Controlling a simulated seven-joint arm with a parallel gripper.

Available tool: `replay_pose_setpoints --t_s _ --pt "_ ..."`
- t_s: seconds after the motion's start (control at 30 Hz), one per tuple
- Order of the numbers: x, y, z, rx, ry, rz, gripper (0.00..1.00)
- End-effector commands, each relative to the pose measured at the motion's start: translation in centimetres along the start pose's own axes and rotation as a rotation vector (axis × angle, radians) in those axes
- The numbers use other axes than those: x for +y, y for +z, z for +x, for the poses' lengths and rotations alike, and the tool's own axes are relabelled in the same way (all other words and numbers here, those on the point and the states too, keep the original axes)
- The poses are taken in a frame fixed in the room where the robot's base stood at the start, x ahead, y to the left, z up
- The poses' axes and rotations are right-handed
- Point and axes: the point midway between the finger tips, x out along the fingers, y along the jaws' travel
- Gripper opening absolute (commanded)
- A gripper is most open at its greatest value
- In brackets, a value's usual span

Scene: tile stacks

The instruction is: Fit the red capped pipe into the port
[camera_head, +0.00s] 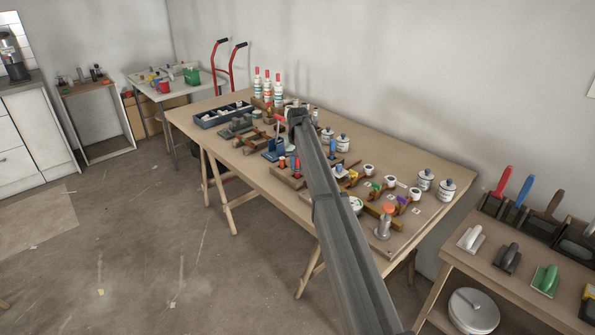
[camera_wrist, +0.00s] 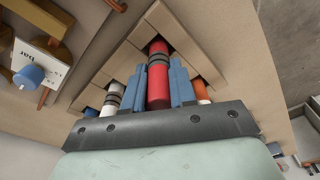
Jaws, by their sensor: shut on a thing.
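In the wrist view, my gripper (camera_wrist: 158,72) has its two blue fingers closed on the sides of the red capped pipe (camera_wrist: 158,92). The pipe has dark bands near its far end, with a little red beyond them. That end lies over a notch in a pale wooden piece (camera_wrist: 120,60); I cannot tell whether it is seated or just above. A white pipe (camera_wrist: 111,97) with dark bands shows to the left, and an orange one (camera_wrist: 201,92) partly to the right. In the head view my arm hides much of this area. I cannot identify the port with certainty.
In the head view, the wooden table (camera_head: 270,200) is crowded with a dark tray (camera_head: 222,115), red-capped bottles (camera_head: 267,88) and white jars (camera_head: 446,189). Its front edge is clearer.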

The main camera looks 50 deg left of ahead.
Motion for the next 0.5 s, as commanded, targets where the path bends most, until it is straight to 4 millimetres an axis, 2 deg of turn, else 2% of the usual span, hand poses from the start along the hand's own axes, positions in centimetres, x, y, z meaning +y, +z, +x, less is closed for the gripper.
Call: replay_pose_setpoints --t_s 0.5 --pt "0.0 -0.3 -2.5 0.001 0.0 0.0 0.0"
